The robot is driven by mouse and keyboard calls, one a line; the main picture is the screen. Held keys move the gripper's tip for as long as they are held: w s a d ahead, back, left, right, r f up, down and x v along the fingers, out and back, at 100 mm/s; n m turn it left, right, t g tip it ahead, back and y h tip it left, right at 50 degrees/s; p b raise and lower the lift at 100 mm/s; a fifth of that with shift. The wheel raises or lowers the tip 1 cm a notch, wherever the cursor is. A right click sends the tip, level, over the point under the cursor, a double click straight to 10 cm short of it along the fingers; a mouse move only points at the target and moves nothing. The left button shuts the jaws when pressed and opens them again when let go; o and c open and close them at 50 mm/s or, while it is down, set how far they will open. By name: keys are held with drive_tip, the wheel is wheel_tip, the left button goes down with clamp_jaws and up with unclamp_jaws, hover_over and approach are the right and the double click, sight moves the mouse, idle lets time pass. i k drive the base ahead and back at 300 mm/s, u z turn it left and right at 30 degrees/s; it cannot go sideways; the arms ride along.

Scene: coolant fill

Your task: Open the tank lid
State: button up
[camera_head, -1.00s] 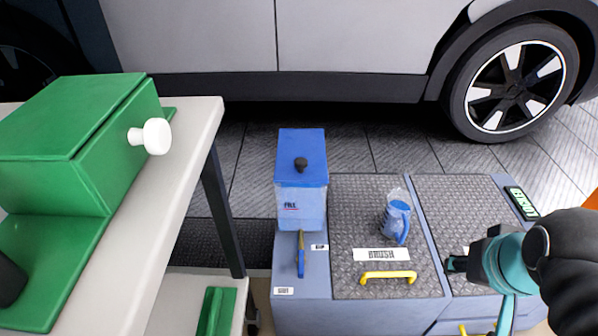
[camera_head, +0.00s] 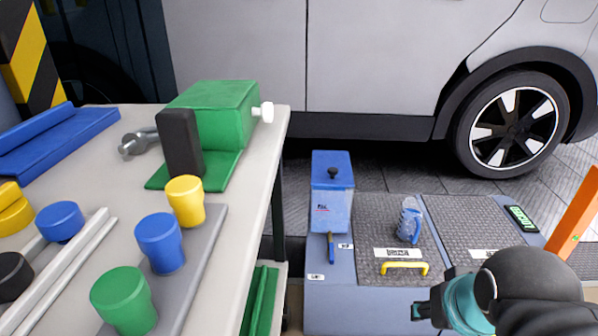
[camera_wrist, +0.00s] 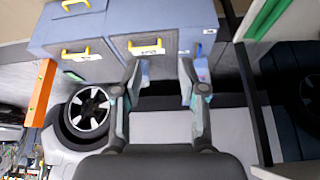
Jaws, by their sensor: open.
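The tank (camera_head: 331,208) is a translucent blue box with a printed label, standing on the left part of the grey-blue cabinet. Its blue lid (camera_head: 324,162) lies flat on top and looks closed, with a black knob (camera_head: 333,173) in the middle. My gripper (camera_head: 418,311) is at the lower right in the head view, well apart from the tank and nearer to me. In the wrist view my gripper (camera_wrist: 163,80) has its two fingers spread with nothing held between them. The fingers hide part of what lies beyond, and I cannot make out the lid there.
A blue measuring jug (camera_head: 409,222) stands on the cabinet right of the tank, behind a yellow handle (camera_head: 404,267). A light table (camera_head: 240,235) at left holds a green box (camera_head: 214,112) and several coloured cups. A car (camera_head: 390,60) stands behind. An orange post (camera_head: 574,222) is at right.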

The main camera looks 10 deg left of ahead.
sight(332, 162)
drive_tip(key=u, duration=0.15)
drive_tip(key=i, duration=1)
